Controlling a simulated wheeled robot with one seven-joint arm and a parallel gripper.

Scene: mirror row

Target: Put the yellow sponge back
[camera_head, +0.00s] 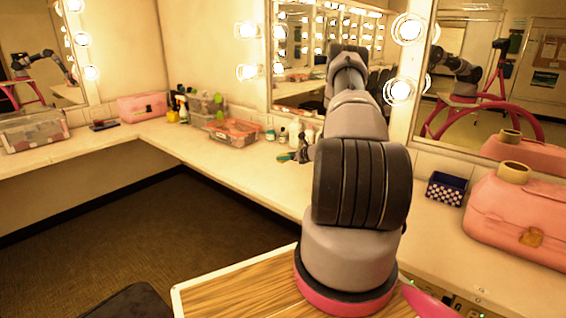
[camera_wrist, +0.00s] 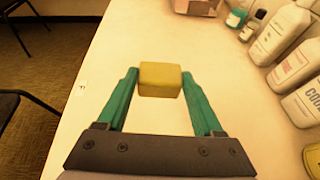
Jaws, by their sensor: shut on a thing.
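The yellow sponge (camera_wrist: 160,79) is a small block between the tips of my green fingers in the wrist view. My gripper (camera_wrist: 159,75) is shut on it, with one finger at each side. The sponge is over the pale counter (camera_wrist: 125,35); I cannot tell whether it touches the surface. In the head view my gripper (camera_head: 287,157) is small, low over the counter in front of the bottles, partly behind my arm. I cannot make out the sponge there.
White bottles (camera_wrist: 278,35) stand close on the right in the wrist view. A clear bin (camera_head: 233,132) and a spray bottle (camera_head: 183,108) stand farther left along the counter. A blue box (camera_head: 446,188) and pink case (camera_head: 520,220) are at right. Bare counter lies left of the gripper.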

